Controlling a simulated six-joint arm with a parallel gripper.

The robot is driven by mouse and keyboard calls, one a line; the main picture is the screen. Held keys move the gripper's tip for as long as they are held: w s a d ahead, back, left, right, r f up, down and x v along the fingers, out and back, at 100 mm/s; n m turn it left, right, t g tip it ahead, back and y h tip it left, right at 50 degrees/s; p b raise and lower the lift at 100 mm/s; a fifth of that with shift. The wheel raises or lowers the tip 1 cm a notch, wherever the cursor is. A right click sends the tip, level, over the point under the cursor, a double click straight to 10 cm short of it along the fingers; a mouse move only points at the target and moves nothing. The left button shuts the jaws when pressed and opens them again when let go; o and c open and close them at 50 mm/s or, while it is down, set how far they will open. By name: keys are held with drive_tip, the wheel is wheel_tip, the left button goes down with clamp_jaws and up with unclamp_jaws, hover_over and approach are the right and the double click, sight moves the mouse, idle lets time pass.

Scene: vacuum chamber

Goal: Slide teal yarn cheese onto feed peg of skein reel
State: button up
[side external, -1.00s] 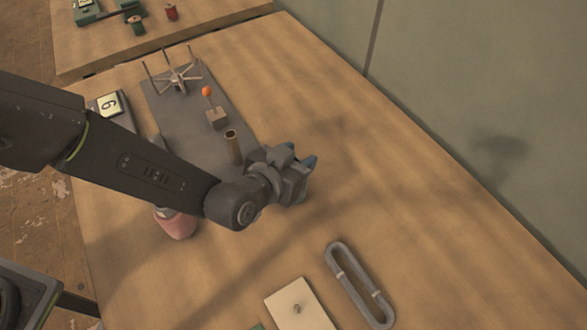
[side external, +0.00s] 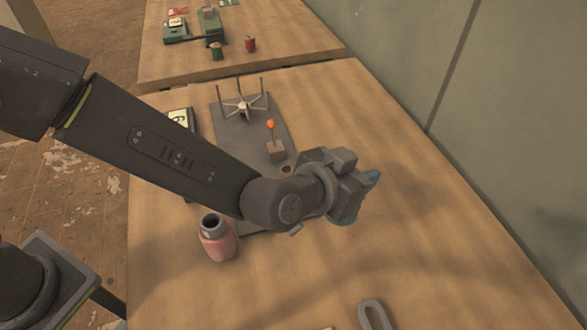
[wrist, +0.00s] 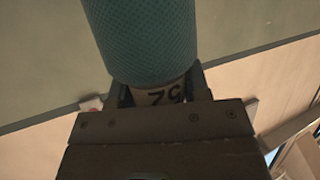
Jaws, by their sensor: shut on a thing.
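The teal yarn cheese (wrist: 140,38) fills the top middle of the wrist view, with a numbered tube end (wrist: 157,95) below it. My gripper (wrist: 158,100) is shut on this tube end. In the side view my gripper (side external: 350,192) is above the table, right of the grey board, with a sliver of teal (side external: 371,182) at its far side. The skein reel (side external: 243,106) has several upright pins and stands at the back of the grey board. A brown upright (side external: 287,169), possibly the feed peg, shows only its top; my arm hides the rest.
A pink bottle-like thing (side external: 217,242) stands left of my gripper. A grey loop (side external: 374,314) lies at the front. The table's right side is clear.

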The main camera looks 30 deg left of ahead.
drive_tip(key=w+a+r, duration=0.2)
drive_tip(key=a+r, duration=0.2)
drive_tip(key=a, duration=0.2)
drive_tip(key=w+a+r, duration=0.3)
drive_tip(key=a, duration=0.4)
drive_tip(key=shift+a+r, duration=0.3)
drive_tip(key=shift+r, duration=0.05)
drive_tip(key=shift+f, duration=2.9)
drive_tip(key=shift+f, duration=2.5)
drive_tip(key=shift+f, duration=0.1)
